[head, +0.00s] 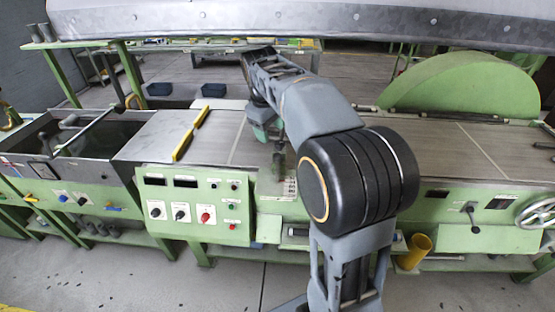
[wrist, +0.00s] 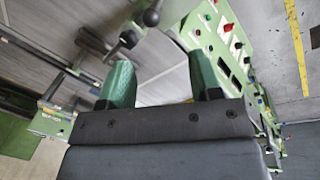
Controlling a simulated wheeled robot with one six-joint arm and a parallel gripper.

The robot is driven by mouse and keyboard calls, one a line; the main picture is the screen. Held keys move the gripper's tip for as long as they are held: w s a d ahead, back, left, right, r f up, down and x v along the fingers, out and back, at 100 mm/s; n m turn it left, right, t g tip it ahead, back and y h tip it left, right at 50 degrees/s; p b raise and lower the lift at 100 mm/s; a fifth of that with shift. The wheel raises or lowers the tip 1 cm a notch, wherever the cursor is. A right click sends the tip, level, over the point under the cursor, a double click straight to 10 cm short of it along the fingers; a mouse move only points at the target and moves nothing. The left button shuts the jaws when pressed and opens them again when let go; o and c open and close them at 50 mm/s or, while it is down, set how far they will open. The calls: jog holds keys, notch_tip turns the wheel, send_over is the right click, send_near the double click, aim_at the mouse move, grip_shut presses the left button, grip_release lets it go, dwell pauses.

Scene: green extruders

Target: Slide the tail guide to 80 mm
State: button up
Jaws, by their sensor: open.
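My gripper (wrist: 160,62) shows two green fingers spread apart with nothing between them. In the head view my gripper (head: 270,132) hangs over the middle of the green machine, partly hidden by my arm. A dark lever with a round knob (wrist: 151,18) is just beyond the fingers in the wrist view, apart from them. A small scale plate with red marks (head: 291,187) is on the machine front below my gripper. A yellow bar (head: 190,133) lies across the metal bed to the left. I cannot tell which part is the tail guide, and no setting is readable.
A green control panel (head: 196,204) with knobs and buttons faces front left. A trough (head: 70,140) is at the far left. A large green round cover (head: 462,85) and a handwheel (head: 537,211) are at the right. A yellow cup (head: 414,250) hangs below the bed.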

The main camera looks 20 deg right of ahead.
aim_at(277, 154)
jog(key=w+d+f, duration=0.1)
jog(key=f, duration=0.3)
jog(key=w+d+f, duration=0.1)
jog(key=f, duration=0.4)
jog(key=d+f, duration=0.1)
jog(key=f, duration=0.3)
jog(key=shift+w+d+f, duration=0.2)
jog(key=shift+w+f, duration=0.15)
jog(key=shift+w, duration=0.05)
grip_shut()
